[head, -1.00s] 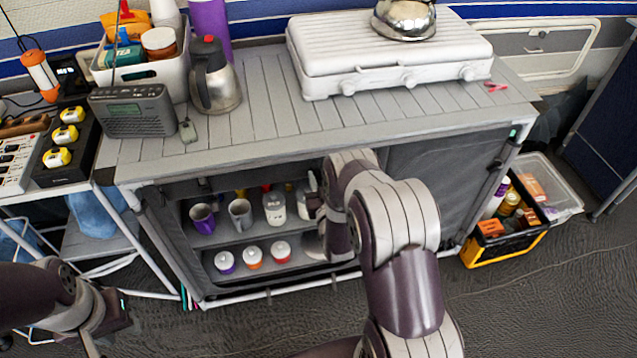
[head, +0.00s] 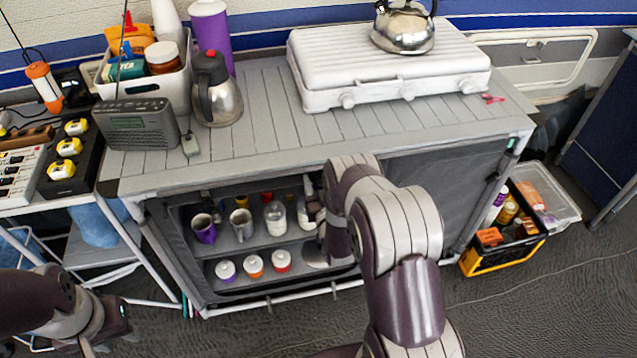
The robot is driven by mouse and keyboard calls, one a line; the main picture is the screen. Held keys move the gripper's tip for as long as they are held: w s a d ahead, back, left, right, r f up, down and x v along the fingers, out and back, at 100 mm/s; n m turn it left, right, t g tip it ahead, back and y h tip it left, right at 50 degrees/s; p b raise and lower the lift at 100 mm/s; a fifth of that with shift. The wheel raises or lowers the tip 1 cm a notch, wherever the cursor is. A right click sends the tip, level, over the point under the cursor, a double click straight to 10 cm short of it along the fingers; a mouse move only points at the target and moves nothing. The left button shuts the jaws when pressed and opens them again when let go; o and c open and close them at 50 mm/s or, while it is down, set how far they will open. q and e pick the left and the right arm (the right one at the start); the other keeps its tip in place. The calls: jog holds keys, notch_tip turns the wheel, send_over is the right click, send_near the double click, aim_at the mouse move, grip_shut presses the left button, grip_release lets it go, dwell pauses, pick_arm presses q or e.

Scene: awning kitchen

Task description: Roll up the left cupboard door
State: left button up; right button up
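The cupboard (head: 330,155) stands ahead under a grey slatted top. Its left opening is uncovered and shows two shelves (head: 255,243). No door panel hangs across the visible part of this opening; any rolled cloth under the top edge is too dark to tell. The right door (head: 450,190) is a grey cloth panel hanging down over its side. My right gripper (head: 322,250) is at the right part of the left opening, mostly hidden by my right arm; its fingers are unclear. My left gripper (head: 112,335) is low at the left, away from the cupboard, its fingers unclear.
Purple and grey mugs (head: 204,228) and several jars (head: 275,218) stand on the shelves. A white stove (head: 390,68), kettle (head: 403,25), radio (head: 137,124) and flask (head: 215,90) are on top. A yellow-black crate (head: 505,238) sits on the floor at the right.

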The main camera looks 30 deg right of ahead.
jog(key=v, duration=1.2)
jog(key=shift+s, duration=0.4)
